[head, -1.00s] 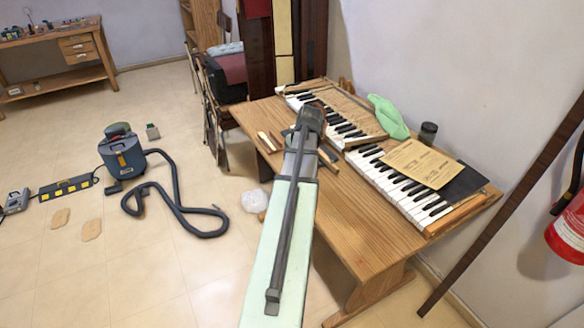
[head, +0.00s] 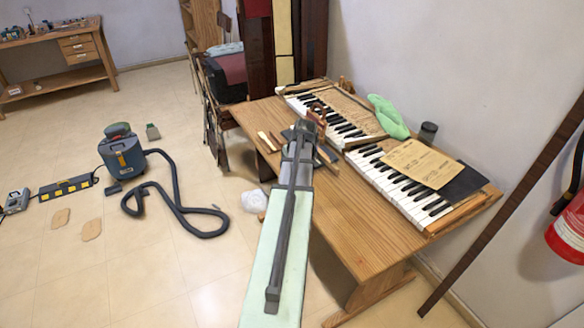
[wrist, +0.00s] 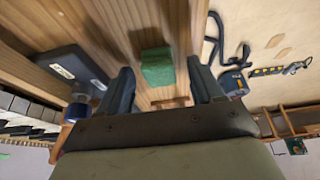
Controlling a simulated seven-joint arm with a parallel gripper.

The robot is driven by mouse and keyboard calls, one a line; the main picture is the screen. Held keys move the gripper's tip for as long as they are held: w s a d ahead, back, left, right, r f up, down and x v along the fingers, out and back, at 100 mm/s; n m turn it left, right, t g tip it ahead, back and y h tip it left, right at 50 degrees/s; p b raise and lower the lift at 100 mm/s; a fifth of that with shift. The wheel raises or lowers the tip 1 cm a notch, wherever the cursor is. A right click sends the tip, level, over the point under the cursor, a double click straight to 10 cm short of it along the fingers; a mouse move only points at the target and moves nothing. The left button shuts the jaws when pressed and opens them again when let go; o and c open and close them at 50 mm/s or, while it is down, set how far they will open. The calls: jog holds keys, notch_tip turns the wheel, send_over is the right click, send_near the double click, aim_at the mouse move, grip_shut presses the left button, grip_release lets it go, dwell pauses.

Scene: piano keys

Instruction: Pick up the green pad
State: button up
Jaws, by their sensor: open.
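The green pad (wrist: 157,68) is a small dark green block on the wooden table top in the wrist view. My gripper (wrist: 160,64) is open, with one dark finger on either side of the pad in that view. The pad appears beyond the fingertips, and I see no contact. In the head view my gripper end (head: 299,134) is over the table's left part, seen from behind. My arm hides the pad there.
The wooden table (head: 352,232) carries piano keys (head: 400,188), papers (head: 417,162), a light green cloth (head: 388,117) and a dark jar (head: 428,132). Small wooden pieces (head: 268,141) lie left of my gripper. A dark block (wrist: 72,66) is left of the pad.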

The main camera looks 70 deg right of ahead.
jog(key=shift+c, duration=0.3)
jog(key=c, duration=1)
jog(key=shift+c, duration=0.2)
notch_tip(320, 180, up, 10)
